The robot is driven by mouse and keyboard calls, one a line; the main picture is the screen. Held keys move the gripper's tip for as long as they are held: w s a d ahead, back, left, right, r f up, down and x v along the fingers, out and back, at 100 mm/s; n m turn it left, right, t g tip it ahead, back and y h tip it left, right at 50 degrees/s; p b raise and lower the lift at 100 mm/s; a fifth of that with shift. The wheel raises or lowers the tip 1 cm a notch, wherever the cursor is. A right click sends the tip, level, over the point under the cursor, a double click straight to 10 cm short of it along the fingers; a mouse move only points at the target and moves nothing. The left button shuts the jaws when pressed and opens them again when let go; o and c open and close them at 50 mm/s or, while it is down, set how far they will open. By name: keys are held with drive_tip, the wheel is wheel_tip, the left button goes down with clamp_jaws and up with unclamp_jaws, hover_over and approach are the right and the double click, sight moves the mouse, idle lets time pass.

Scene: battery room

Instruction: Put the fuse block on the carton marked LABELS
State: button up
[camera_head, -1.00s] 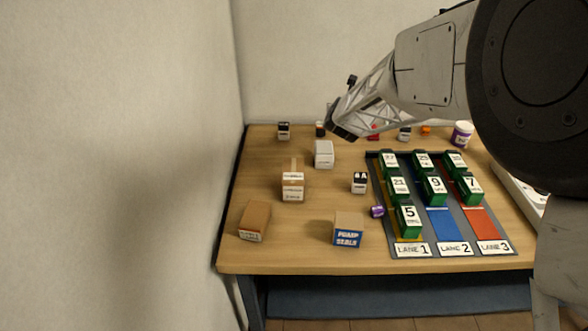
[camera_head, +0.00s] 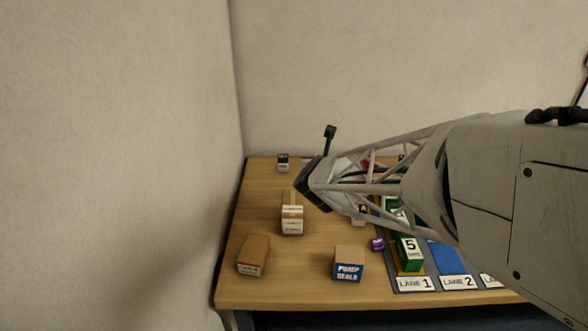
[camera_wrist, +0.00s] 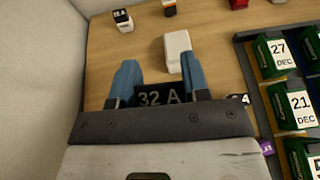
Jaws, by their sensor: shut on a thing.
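My gripper (camera_head: 310,185) is over the table, left of the lane rack. In the wrist view its blue fingers (camera_wrist: 161,80) are shut on a black fuse block (camera_wrist: 160,97) marked 32 A. The head view hides the block behind the gripper. A tan carton (camera_head: 292,226) with white labels stands below the gripper in the picture. A brown carton (camera_head: 254,254) with a small label lies nearer the front left. Their print is too small to read, so I cannot tell which is marked LABELS.
A carton marked PUMP SEALS (camera_head: 349,266) stands at the front. A white box (camera_wrist: 178,52) is beyond my fingers. A black-and-white block (camera_head: 283,163) stands at the back. A purple thing (camera_head: 377,244) lies beside the rack (camera_head: 400,285) of green dated batteries. Free tabletop lies between the cartons.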

drive_tip(key=s+a+f, duration=0.2)
drive_tip(key=s, duration=1.2)
drive_tip(key=shift+s+a+n+y, duration=0.3)
drive_tip(key=shift+a+y, duration=0.1)
drive_tip(key=shift+w, duration=0.15)
hover_over(293, 198)
drive_tip(key=shift+f, duration=0.75)
drive_tip(key=shift+f, duration=0.15)
drive_tip(key=shift+f, duration=1.65)
drive_tip(key=shift+f, duration=0.1)
